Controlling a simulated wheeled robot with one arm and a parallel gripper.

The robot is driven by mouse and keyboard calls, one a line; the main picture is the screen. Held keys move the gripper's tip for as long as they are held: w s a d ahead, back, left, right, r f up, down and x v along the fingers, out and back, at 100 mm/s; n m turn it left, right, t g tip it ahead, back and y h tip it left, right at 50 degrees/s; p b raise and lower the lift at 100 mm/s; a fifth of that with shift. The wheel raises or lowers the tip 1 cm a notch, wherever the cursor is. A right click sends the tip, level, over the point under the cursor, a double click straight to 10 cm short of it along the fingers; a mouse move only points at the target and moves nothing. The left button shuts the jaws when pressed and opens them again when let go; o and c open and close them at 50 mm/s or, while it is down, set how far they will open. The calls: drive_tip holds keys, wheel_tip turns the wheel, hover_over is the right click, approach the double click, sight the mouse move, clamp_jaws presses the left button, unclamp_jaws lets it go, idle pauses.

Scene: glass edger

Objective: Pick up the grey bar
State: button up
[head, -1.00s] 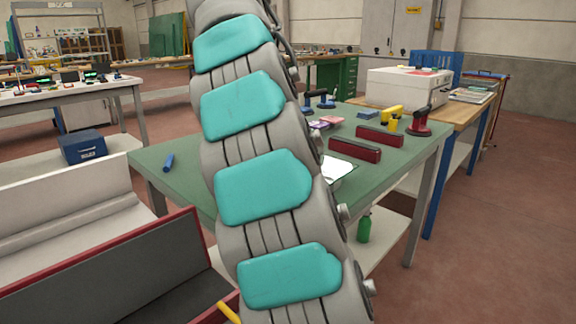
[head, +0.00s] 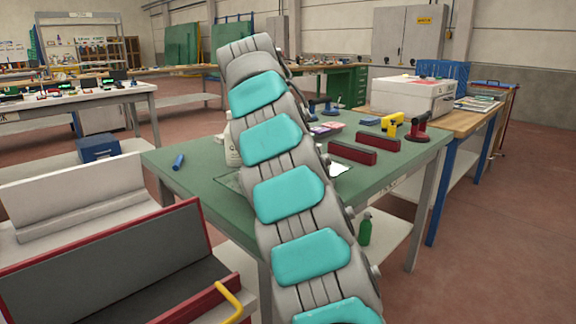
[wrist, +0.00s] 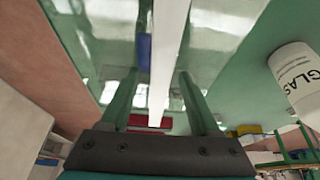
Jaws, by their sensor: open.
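In the wrist view a long pale grey bar (wrist: 168,45) runs from the top edge down between the two green fingers of my gripper (wrist: 157,76). The gripper is open, with a gap between each finger and the bar in the picture. I cannot tell how far the bar reaches in depth between the fingers. In the head view my arm hides the gripper, and I cannot make out the bar there.
A green table (head: 408,157) carries a white bottle (head: 232,150), also in the wrist view (wrist: 298,78), a blue cylinder (head: 178,162), red blocks (head: 352,149) and yellow tools (head: 392,123). A red-edged grey trough (head: 110,265) stands at front left.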

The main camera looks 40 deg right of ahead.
drive_tip(key=shift+c, duration=0.4)
clamp_jaws()
idle(0.9)
